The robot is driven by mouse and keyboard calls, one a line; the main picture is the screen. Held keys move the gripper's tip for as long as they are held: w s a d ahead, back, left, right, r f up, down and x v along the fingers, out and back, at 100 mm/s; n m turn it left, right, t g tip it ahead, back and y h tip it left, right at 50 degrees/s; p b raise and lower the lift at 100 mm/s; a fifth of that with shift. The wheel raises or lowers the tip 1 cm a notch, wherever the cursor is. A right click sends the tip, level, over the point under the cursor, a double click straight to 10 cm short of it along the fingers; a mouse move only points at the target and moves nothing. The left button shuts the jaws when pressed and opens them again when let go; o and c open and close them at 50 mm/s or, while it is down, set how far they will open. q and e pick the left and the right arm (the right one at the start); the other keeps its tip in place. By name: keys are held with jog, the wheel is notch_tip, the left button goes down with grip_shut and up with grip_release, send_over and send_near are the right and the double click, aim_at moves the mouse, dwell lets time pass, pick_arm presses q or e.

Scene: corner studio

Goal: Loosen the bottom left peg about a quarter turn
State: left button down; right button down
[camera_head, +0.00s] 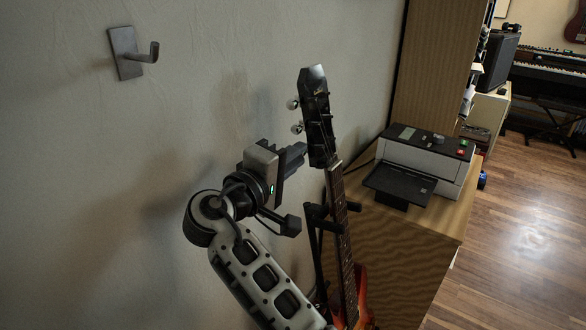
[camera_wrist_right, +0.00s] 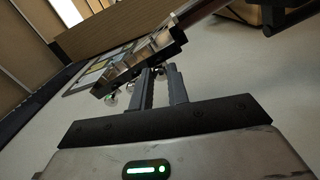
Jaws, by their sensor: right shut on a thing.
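The guitar's dark headstock (camera_head: 317,115) stands upright in the head view, with two pale tuning pegs (camera_head: 295,116) showing on its left side. My right gripper (camera_head: 303,150) is at the headstock's lower left edge. It is shut on the bottom left peg, which its fingers hide in the head view. In the right wrist view the fingers (camera_wrist_right: 160,76) reach up to the headstock (camera_wrist_right: 142,64), and a peg shows small between their tips. Two other pegs (camera_wrist_right: 120,94) stand free to the left of the fingers. My left gripper is not in view.
The guitar neck (camera_head: 340,215) leans on a black stand (camera_head: 315,222). A printer (camera_head: 425,160) sits on a wooden cabinet (camera_head: 420,235) to the right. A wall hook (camera_head: 128,52) is at upper left. The wall lies close behind my right gripper.

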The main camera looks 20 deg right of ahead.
pick_arm(q)
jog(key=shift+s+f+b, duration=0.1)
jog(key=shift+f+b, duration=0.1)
jog(key=shift+b, duration=0.15)
pick_arm(e)
jog(key=shift+m, duration=0.5)
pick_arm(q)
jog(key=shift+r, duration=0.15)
pick_arm(e)
jog(key=c, duration=1.3)
grip_release()
jog(key=shift+c, duration=0.2)
